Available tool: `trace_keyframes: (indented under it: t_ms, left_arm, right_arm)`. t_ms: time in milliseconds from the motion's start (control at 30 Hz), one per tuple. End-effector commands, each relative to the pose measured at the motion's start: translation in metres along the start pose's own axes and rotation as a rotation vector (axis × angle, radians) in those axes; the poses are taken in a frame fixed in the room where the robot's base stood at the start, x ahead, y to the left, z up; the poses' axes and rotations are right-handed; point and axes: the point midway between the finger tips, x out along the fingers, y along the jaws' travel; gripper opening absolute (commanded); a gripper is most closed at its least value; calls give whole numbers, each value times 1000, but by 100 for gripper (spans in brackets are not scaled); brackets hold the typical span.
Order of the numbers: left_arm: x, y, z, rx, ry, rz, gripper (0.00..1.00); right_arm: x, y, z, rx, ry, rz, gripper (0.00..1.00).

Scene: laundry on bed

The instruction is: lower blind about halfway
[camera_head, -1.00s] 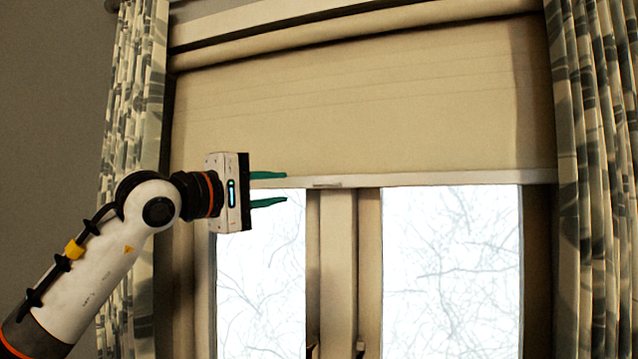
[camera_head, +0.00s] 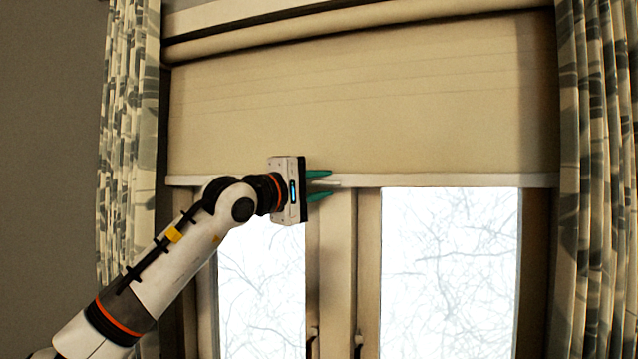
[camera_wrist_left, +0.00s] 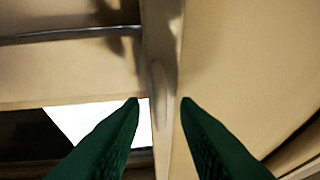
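The beige roller blind (camera_head: 400,115) hangs partly down over the upper part of the window, and shows on the right in the left wrist view (camera_wrist_left: 235,70). Its pale bottom bar (camera_head: 450,180) runs across just above the bare glass. A small pull tab (camera_wrist_left: 158,85) on the bar lies ahead of and between the fingertips in the left wrist view. My left gripper (camera_head: 328,184) is open at the bar's middle, one green finger above the other. It also shows in the left wrist view (camera_wrist_left: 160,101). Contact with the tab cannot be told. My right gripper is out of view.
Patterned curtains hang at the left (camera_head: 128,130) and right (camera_head: 600,170) of the window. Below the bar are two bright panes (camera_head: 450,270) and a central window post (camera_head: 340,270) with small handles low down.

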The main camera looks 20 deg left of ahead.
Motion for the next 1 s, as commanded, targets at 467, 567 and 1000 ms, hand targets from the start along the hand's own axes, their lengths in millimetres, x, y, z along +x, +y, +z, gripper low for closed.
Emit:
trace_keyframes:
  t_ms: [467, 567, 1000]
  left_arm:
    - [0, 0, 0, -1, 0, 0, 0]
    - [0, 3, 0, -1, 0, 0, 0]
    - [-7, 66, -4, -1, -1, 3, 0]
  right_arm:
    - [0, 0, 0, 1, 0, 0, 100]
    - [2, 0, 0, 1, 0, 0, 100]
    - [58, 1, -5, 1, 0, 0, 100]
